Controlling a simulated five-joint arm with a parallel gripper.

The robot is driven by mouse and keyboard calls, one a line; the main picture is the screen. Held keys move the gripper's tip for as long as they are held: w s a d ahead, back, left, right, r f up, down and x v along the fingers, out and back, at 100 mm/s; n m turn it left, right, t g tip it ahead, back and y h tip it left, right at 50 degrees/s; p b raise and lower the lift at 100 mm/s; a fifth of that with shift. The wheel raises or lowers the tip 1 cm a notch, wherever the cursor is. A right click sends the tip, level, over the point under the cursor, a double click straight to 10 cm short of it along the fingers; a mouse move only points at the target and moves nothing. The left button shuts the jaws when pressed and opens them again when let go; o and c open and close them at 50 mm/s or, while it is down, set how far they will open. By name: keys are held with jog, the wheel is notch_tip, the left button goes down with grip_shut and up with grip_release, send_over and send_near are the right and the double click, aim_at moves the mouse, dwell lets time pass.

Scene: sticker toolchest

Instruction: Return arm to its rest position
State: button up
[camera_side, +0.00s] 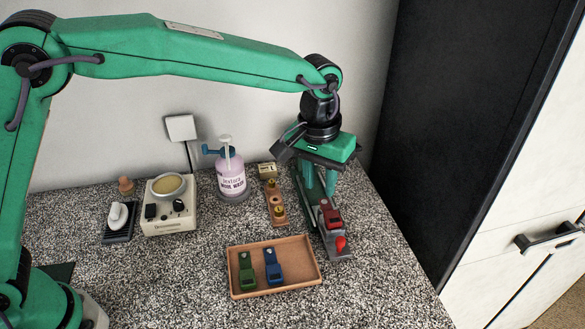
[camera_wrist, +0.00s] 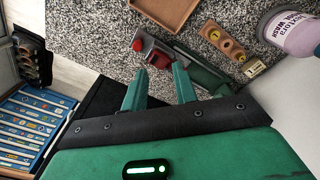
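My gripper (camera_side: 320,190) hangs at the end of my outstretched green arm, pointing down at the right side of the counter. In the wrist view my gripper (camera_wrist: 160,72) shows two green fingers standing apart, with nothing held between them. Below and beyond the fingers is a long dark green device (camera_side: 306,192) with a dark red block (camera_side: 331,216) and a bright red knob (camera_side: 341,243) at its front end. In the wrist view the dark red block (camera_wrist: 158,57) shows just past the fingertips. The exact gap between fingers and device is hard to tell.
A wooden tray (camera_side: 236,291) holds a green and a blue tool. A wooden holder (camera_side: 277,209), a pump bottle (camera_side: 231,175) and a beige machine (camera_side: 164,222) stand behind it. A dark cabinet (camera_side: 460,110) rises at right. The front right counter is clear.

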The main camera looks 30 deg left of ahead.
jog(key=s+a+r+t, duration=0.1)
jog(key=s+a+r, duration=0.35)
jog(key=a, duration=0.35)
jog(key=s+a+r+t, duration=0.1)
jog(key=s+a+r, duration=0.3)
jog(key=a, duration=0.5)
jog(key=s+a+f+t, duration=0.1)
jog(key=s+a+t, duration=0.2)
jog(key=s+a, duration=0.8)
jog(key=s, duration=0.3)
jog(key=shift+f, duration=0.2)
